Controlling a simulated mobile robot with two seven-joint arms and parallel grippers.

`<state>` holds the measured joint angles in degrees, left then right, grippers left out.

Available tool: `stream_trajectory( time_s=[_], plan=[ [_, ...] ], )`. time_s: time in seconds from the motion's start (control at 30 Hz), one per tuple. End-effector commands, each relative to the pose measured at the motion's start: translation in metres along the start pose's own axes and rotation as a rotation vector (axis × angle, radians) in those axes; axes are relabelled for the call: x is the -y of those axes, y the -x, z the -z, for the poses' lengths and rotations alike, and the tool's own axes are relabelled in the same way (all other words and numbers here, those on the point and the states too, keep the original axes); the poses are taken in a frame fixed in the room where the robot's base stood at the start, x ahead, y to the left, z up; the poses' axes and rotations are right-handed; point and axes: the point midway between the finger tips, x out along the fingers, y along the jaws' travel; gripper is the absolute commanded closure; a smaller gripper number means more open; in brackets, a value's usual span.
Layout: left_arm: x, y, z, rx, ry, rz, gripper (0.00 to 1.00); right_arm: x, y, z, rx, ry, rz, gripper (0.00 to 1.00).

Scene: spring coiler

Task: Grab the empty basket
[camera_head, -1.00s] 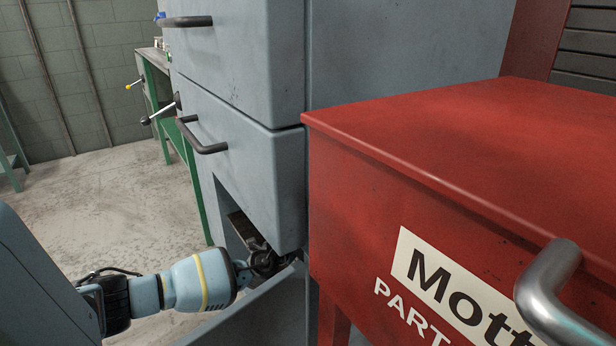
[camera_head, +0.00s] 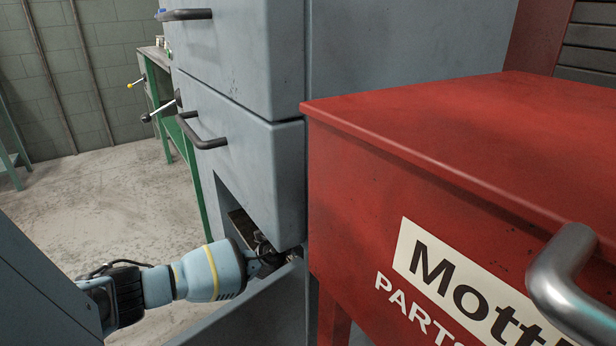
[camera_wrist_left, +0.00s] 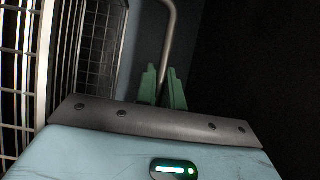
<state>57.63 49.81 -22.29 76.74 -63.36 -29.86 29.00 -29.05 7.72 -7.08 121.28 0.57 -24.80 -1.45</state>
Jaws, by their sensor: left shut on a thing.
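A wire mesh basket (camera_wrist_left: 98,45) stands at the left in the left wrist view, and its contents cannot be made out. A bent metal rod (camera_wrist_left: 171,30), apparently its handle, comes down to my left gripper (camera_wrist_left: 163,84). The green fingers are shut on the rod. In the head view, my left arm reaches into the low opening of the grey cabinet, and the left gripper (camera_head: 270,259) is small and dark there. The basket is mostly hidden by the cabinet in the head view. My right gripper is not in view.
The grey cabinet's drawer (camera_head: 240,150) overhangs my left gripper. A red parts box (camera_head: 450,150) with a metal handle (camera_head: 560,285) stands close at the right. A green bench (camera_head: 185,150) stands behind. The concrete floor (camera_head: 110,210) at the left is clear.

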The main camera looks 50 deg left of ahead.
Motion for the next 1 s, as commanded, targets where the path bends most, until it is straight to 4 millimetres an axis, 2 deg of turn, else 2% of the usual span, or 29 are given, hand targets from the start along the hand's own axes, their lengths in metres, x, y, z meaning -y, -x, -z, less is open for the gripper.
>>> stream_trajectory(
  time_s=[0.47, 0.63, 0.77, 0.83, 1.0],
  plan=[
    [0.005, 0.0, 0.0, 0.001, 0.0, 0.002, 1.0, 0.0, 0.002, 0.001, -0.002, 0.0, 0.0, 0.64],
    [0.022, 0.0, 0.0, 0.001, 0.002, 0.004, 1.0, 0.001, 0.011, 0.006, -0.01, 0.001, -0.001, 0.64],
    [0.043, 0.0, 0.0, 0.001, 0.004, 0.006, 1.0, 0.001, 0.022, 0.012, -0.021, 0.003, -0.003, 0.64],
    [0.037, 0.011, 0.0, -0.001, 0.0, 0.0, 1.0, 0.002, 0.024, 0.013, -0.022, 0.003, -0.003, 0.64],
    [0.037, 0.037, 0.0, -0.001, 0.0, 0.0, 1.0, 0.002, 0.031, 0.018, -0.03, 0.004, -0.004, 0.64]
  ],
)
